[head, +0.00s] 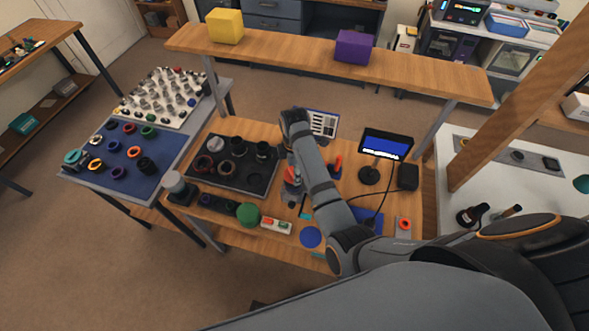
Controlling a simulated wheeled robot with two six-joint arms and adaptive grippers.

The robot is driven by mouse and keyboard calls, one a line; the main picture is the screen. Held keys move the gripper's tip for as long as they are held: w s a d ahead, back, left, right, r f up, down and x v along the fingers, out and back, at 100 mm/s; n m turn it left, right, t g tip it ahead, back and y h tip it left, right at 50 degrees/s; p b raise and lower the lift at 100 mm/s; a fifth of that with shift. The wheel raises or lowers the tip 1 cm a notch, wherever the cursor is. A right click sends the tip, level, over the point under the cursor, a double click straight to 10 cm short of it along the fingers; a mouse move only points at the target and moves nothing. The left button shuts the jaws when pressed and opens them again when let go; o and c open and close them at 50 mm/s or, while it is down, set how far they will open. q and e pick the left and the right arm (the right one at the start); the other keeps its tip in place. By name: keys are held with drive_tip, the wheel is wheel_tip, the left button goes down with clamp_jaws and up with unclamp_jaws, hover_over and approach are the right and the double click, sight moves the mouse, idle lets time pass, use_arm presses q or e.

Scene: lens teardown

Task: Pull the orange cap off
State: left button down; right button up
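I cannot tell for sure which thing is the orange cap. A round orange-red piece (404,224) sits on a small grey block at the bench's right front. Another orange-red piece (337,161) stands beside my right forearm. A reddish and grey item (291,174) shows just left of that forearm. My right arm comes in from the lower right and reaches over the middle of the wooden bench (268,133). Its gripper is hidden by the arm or too small to make out, so its fingers and anything in them cannot be read. My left gripper is outside the view.
A black tray (262,181) with dark lens parts lies left of my arm. A small screen (386,145) stands to the right. A shelf (285,43) with a yellow box (225,26) and a purple box (354,47) spans the back. A blue mat (163,160) holds several rings.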

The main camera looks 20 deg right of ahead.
drive_tip(key=shift+c, duration=0.6)
drive_tip(key=shift+r, duration=0.1)
drive_tip(key=shift+r, duration=0.85)
drive_tip(key=shift+r, duration=2.1)
